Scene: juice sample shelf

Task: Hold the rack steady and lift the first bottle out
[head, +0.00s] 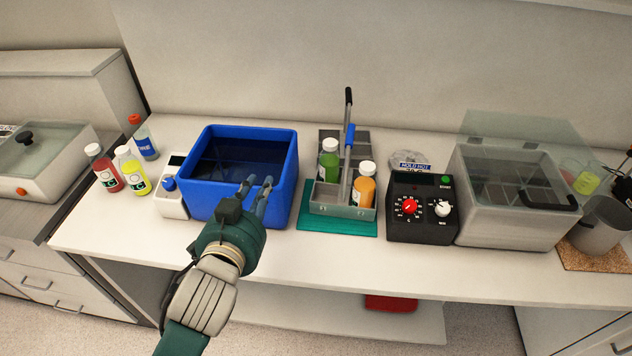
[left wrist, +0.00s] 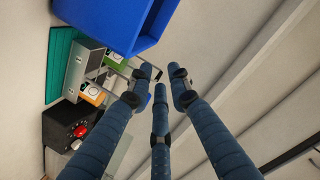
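The grey rack (head: 325,208) stands on a teal mat (head: 337,227) in the middle of the bench. My left gripper (head: 257,184) is open and empty, in front of the blue bin and left of the rack, touching neither bottle. In the left wrist view its three fingers (left wrist: 160,88) are spread, with the rack (left wrist: 77,70) off to the left. My right gripper is not in view.
The blue bin (head: 280,190) stands left of the rack. A black device with dials (head: 422,222) stands close on its right, beside a lidded grey bath (head: 515,220). Red, yellow and blue bottles (head: 133,171) stand at the left. The bench front is clear.

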